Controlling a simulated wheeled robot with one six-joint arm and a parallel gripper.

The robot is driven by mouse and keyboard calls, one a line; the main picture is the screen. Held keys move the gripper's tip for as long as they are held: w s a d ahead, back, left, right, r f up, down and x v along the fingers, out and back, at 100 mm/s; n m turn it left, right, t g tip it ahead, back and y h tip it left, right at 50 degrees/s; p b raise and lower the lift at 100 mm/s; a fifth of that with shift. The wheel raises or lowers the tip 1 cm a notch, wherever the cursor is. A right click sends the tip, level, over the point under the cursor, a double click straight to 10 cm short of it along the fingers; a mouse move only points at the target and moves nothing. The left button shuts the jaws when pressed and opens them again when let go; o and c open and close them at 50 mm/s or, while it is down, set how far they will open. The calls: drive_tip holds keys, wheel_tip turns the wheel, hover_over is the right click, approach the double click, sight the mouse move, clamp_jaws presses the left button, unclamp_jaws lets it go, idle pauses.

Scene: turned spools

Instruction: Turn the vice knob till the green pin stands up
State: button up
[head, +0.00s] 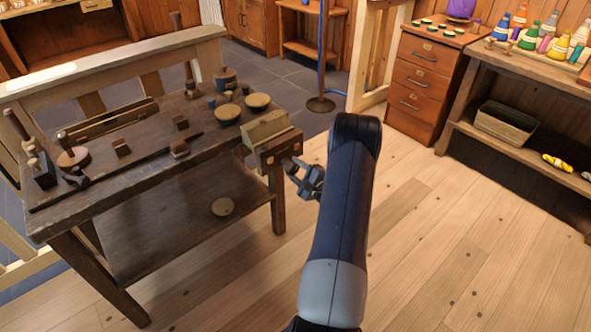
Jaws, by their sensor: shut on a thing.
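The vice (268,137) is a pale wooden block with a brown front jaw, fixed at the right end of the dark workbench. My gripper (292,170) is at the front face of the vice, at the near right corner of the bench. It is shut on the vice knob, which is mostly hidden by the fingers. I cannot make out the green pin or which way it points. My dark arm reaches up from the bottom of the view and hides the floor just right of the vice.
The workbench (105,195) carries wooden bowls (257,101), small blocks and tools left of the vice. A drawer cabinet (423,85) stands at the back right, beside a shelf bench with coloured spools (550,27). The wooden floor (470,230) on the right is clear.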

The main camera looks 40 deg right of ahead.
drive_tip(key=shift+s+f, duration=0.15)
drive_tip(key=shift+f, duration=0.1)
drive_tip(key=o, duration=0.8)
drive_tip(key=shift+d+r, duration=0.1)
drive_tip(key=shift+c, duration=0.2)
drive_tip(key=shift+o, duration=1.1)
drive_tip(key=shift+r, duration=0.1)
drive_tip(key=s, duration=1)
drive_tip(key=shift+s, duration=0.4)
